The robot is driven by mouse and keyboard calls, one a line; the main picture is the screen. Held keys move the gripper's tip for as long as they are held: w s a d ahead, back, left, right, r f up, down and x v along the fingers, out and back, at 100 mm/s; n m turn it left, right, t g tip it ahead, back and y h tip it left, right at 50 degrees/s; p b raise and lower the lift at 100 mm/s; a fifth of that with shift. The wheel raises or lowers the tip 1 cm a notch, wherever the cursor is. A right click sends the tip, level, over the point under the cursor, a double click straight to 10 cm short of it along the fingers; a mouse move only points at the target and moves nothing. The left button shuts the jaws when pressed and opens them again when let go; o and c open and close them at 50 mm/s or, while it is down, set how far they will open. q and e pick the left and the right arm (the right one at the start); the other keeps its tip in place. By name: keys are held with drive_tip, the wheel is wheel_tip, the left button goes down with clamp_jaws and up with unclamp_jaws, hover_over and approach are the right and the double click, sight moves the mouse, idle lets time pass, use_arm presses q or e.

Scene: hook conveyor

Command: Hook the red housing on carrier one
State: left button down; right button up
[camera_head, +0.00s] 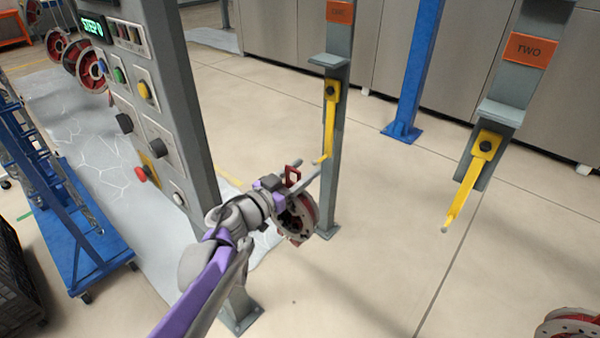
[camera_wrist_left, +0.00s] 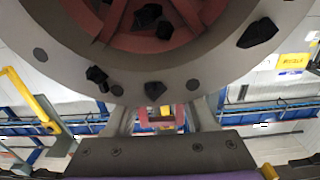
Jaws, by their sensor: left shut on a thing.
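The red housing (camera_head: 298,215) is a round red part with a grey rim, hanging below my left gripper (camera_head: 303,168). My left gripper is shut on the housing's small red loop (camera_head: 292,176). In the left wrist view the housing's grey rim and red inside (camera_wrist_left: 160,45) fill the top, and a red piece shows between the fingers (camera_wrist_left: 158,118). Carrier one (camera_head: 335,120) is a grey post with an orange sign. Its yellow hook (camera_head: 329,120) ends just right of my fingertips. The housing appears apart from the hook, though the depth gap is unclear. My right gripper is not in view.
A control panel (camera_head: 140,95) with buttons stands left of my arm. Carrier two (camera_head: 500,110) with its yellow hook (camera_head: 465,185) hangs at right. A blue post (camera_head: 415,70) stands behind. Another red reel (camera_head: 570,325) shows at lower right. A blue cart (camera_head: 80,230) is at left.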

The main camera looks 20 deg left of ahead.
sight(326, 154)
use_arm(q)
drive_tip(key=shift+f+p+x, duration=0.2)
drive_tip(key=shift+p+x, duration=0.15)
drive_tip(key=shift+x, duration=2.45)
drive_tip(key=shift+p+x, duration=0.5)
drive_tip(key=shift+x, duration=1.5)
drive_tip(key=shift+w+d+f+b, duration=0.15)
drive_tip(key=shift+w+f+b, duration=0.3)
drive_tip(key=shift+f, duration=0.3)
drive_tip(key=shift+w+b, duration=0.2)
drive_tip(key=shift+b, duration=0.1)
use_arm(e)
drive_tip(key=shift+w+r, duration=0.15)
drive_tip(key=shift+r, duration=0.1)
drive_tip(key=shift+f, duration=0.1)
use_arm(q)
drive_tip(key=shift+c, duration=0.8)
unclamp_jaws()
drive_tip(key=shift+f, duration=0.1)
